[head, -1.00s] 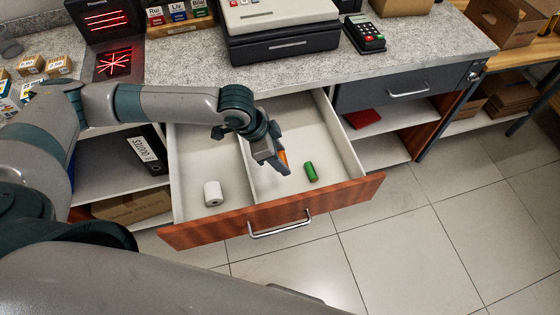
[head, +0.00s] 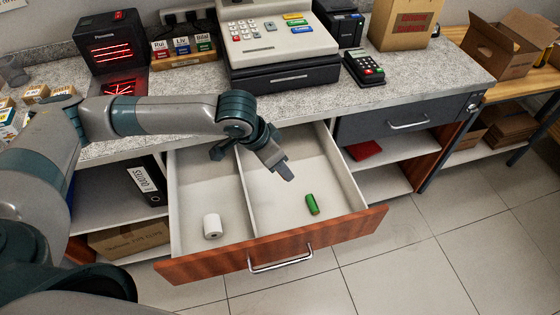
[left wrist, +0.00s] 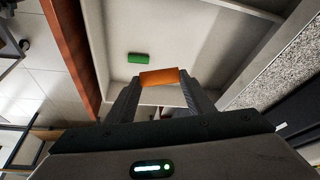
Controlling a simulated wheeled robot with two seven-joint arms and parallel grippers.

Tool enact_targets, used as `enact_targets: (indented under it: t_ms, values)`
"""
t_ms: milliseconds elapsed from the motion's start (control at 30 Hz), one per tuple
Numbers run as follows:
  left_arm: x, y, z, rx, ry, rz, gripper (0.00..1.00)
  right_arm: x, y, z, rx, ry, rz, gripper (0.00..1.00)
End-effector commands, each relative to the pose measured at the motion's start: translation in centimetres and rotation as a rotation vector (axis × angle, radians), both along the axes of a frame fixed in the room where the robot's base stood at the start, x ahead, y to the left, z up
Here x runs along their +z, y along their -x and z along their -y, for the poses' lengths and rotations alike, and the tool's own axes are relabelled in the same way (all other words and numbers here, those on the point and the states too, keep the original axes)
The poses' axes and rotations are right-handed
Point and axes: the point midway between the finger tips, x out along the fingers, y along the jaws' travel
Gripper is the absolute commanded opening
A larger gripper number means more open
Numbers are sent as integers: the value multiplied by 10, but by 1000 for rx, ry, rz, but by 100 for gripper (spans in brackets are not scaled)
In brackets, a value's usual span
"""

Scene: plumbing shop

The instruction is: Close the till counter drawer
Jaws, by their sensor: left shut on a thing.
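The till counter drawer (head: 290,244) is pulled out under the counter, with a reddish wood front and a metal bar handle (head: 280,261). A thin divider splits it into two compartments. A white paper roll (head: 212,226) stands in the left one and a green roll (head: 312,204) lies in the right one. The green roll also shows in the left wrist view (left wrist: 138,58). My left gripper (head: 286,172) is over the right compartment, shut on a small orange piece (left wrist: 158,77). In the head view the orange piece is hidden. My right gripper is not in view.
A cash register (head: 265,35) and a card terminal (head: 363,65) stand on the counter (head: 190,105) above. A shut grey drawer (head: 395,122) and open shelves are to the right. The tiled floor (head: 400,270) before the drawer is clear.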

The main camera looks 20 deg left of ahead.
Motion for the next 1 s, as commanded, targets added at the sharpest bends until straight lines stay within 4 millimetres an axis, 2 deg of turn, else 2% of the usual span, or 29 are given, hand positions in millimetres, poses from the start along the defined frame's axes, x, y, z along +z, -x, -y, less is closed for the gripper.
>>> enact_targets:
  t_ms: [200,400,600,1000]
  values:
    - [57,-17,-16,324,2,8,22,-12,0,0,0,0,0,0]
    - [95,-22,-31,557,2,4,22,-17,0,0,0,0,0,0]
    - [110,-22,-37,648,2,0,22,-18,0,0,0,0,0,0]
    - [110,-22,-37,650,1,-1,22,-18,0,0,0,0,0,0]
